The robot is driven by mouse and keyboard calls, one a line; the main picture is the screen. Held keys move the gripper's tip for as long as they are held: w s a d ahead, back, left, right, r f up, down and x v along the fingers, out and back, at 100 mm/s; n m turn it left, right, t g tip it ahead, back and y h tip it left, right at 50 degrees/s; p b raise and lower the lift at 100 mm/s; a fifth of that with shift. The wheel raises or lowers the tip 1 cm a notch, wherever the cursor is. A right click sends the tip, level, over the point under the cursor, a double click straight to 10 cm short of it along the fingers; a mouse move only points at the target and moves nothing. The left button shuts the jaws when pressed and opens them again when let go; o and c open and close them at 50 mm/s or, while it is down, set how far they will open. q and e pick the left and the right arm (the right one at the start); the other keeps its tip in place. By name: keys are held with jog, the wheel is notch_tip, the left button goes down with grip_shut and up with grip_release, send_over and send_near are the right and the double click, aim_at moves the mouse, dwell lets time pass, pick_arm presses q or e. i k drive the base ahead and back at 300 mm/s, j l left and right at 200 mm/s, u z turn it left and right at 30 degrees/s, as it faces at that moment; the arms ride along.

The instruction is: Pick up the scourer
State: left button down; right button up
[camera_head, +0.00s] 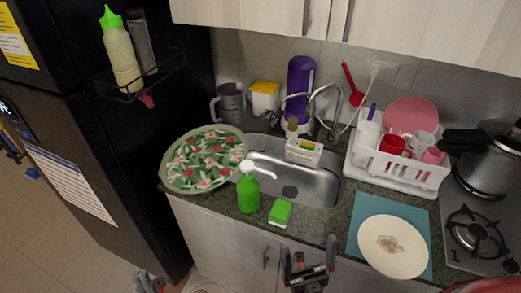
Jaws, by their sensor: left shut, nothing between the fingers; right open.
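A green scourer with a pale lower side (280,212) lies on the dark counter near its front edge, in front of the sink. It is just right of a green soap bottle with a white pump. My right gripper (309,252) is open and empty, with its fingers pointing up in the picture, below and to the right of the scourer and apart from it. My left gripper (150,282) is at the bottom edge, far left of the scourer, partly cut off. It is shut and empty.
The soap bottle (248,187) stands close beside the scourer. A patterned round tray (204,140) is to the left, the sink (320,185) behind. A white plate (392,246) on a blue mat (362,207), a dish rack (398,170) and a stove (480,235) are to the right.

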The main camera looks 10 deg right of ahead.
aim_at(279, 215)
jog(key=j+z, duration=0.25)
jog(key=z, duration=0.15)
jog(key=k+j+z, duration=0.1)
jog(key=j+z, duration=0.15)
jog(key=z, duration=0.15)
jog(key=k+j+z, duration=0.1)
jog(key=j, duration=0.25)
jog(key=k+j, duration=0.1)
jog(key=j, duration=0.3)
jog(key=k+j+z, duration=0.15)
jog(key=j, duration=0.2)
jog(key=k+j, duration=0.1)
jog(key=j, duration=0.25)
jog(key=k+j+z, duration=0.15)
jog(key=j, duration=0.2)
jog(key=i+j, duration=0.1)
jog(key=i, duration=0.15)
